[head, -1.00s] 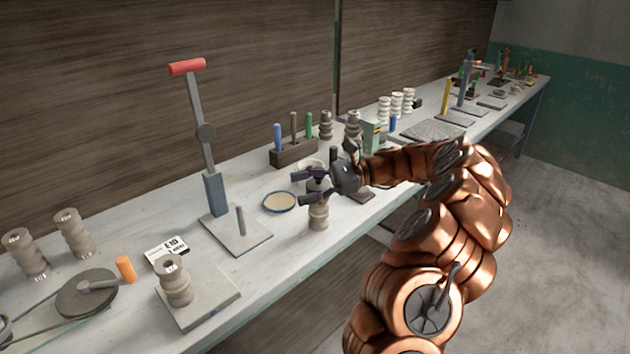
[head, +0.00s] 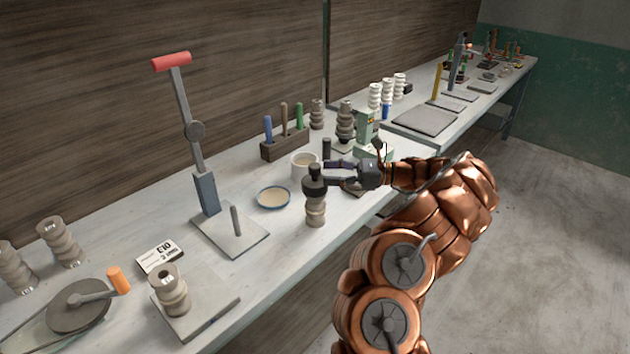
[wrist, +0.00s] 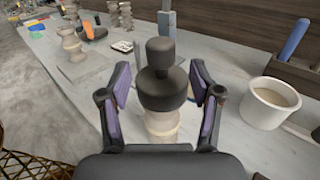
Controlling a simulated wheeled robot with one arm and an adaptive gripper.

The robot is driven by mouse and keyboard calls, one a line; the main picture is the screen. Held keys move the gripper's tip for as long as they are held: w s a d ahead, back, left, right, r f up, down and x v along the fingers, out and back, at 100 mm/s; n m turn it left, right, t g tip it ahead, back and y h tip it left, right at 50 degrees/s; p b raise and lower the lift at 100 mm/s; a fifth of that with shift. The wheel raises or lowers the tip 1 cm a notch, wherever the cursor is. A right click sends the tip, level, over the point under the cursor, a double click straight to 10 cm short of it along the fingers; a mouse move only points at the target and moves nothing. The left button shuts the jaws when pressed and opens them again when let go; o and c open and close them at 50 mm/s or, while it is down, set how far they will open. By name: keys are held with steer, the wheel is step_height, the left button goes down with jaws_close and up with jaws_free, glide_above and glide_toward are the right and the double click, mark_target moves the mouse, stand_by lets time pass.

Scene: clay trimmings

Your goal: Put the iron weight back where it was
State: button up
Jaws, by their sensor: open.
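The iron weight (head: 314,183) is a dark, knobbed piece resting upright on top of a ribbed beige clay piece (head: 316,212) near the bench's front edge. My gripper (head: 329,173) is open just to the right of the weight, at about its height, with its fingers pointing at it. In the wrist view the weight (wrist: 162,85) appears between and ahead of the spread fingers (wrist: 160,88), with a gap on each side. The clay piece under it (wrist: 162,124) is partly hidden by my gripper.
A white cup (head: 304,165) and a shallow blue-rimmed dish (head: 273,197) stand close behind and left. A lever press (head: 205,190) is farther left. A tool block (head: 285,146) and a green-grey device (head: 365,130) stand behind.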

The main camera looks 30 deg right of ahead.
mark_target(315, 171)
steer(key=x, duration=0.1)
steer(key=p+x, duration=0.1)
steer(key=x, duration=0.1)
steer(key=shift+w+a+r, duration=0.15)
steer(key=shift+a+r, duration=0.15)
steer(key=shift+w+a+f, duration=0.15)
steer(key=shift+w+a, duration=0.15)
jaws_close()
